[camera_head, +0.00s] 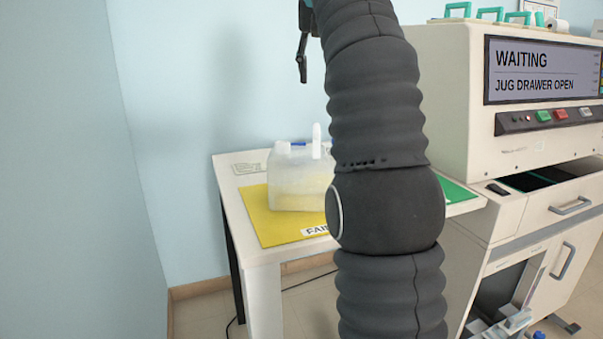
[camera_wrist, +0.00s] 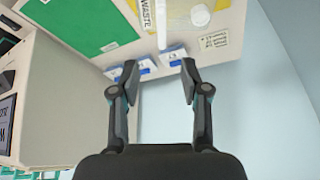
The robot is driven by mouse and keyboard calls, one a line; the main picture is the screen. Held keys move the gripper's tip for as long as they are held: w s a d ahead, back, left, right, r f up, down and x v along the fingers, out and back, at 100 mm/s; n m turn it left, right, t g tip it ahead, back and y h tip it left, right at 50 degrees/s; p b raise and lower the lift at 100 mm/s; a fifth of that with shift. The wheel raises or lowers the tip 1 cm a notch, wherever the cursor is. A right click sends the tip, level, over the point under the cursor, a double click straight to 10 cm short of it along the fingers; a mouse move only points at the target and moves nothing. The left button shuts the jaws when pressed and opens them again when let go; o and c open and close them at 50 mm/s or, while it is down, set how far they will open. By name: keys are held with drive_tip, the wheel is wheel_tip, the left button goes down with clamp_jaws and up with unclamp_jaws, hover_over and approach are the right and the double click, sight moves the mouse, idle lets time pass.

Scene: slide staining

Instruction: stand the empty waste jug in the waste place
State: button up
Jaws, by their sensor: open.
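A translucent white jug (camera_head: 297,180) stands upright on a yellow mat (camera_head: 255,215) on the white side table. Yellow shows through its lower part, and I cannot tell whether that is liquid or the mat. Its white cap (camera_wrist: 200,15), upright white handle or spout (camera_wrist: 161,25) and a "WASTE" label show at the top of the wrist view. My gripper (camera_wrist: 158,75) is open, with nothing between its fingers, above the table's edge and apart from the jug. In the head view one finger shows at the top; my arm hides the jug's right side.
A green mat (camera_wrist: 80,25) lies beside the yellow one. Small blue-and-white items (camera_wrist: 143,67) lie near the table's edge by my fingertips. The machine (camera_head: 470,100) at right displays "WAITING, JUG DRAWER OPEN". Its lower front has a dark opening (camera_head: 500,288).

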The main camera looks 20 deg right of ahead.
hover_over(317, 127)
drive_tip(key=s, duration=0.2)
drive_tip(key=f, duration=0.4)
drive_tip(key=f+b, duration=0.1)
drive_tip(key=f, duration=0.2)
drive_tip(key=shift+s+a+f, duration=0.1)
drive_tip(key=shift+s+a, duration=0.05)
drive_tip(key=shift+a, duration=0.2)
drive_tip(key=shift+w+b+x, duration=0.1)
drive_tip(key=shift+b+x, duration=0.35)
drive_tip(key=shift+x, duration=1.05)
drive_tip(key=shift+w+b+x, duration=0.15)
drive_tip(key=shift+b+x, duration=0.25)
drive_tip(key=shift+x, duration=1.1)
drive_tip(key=shift+a, duration=0.1)
drive_tip(key=shift+c, duration=0.3)
clamp_jaws()
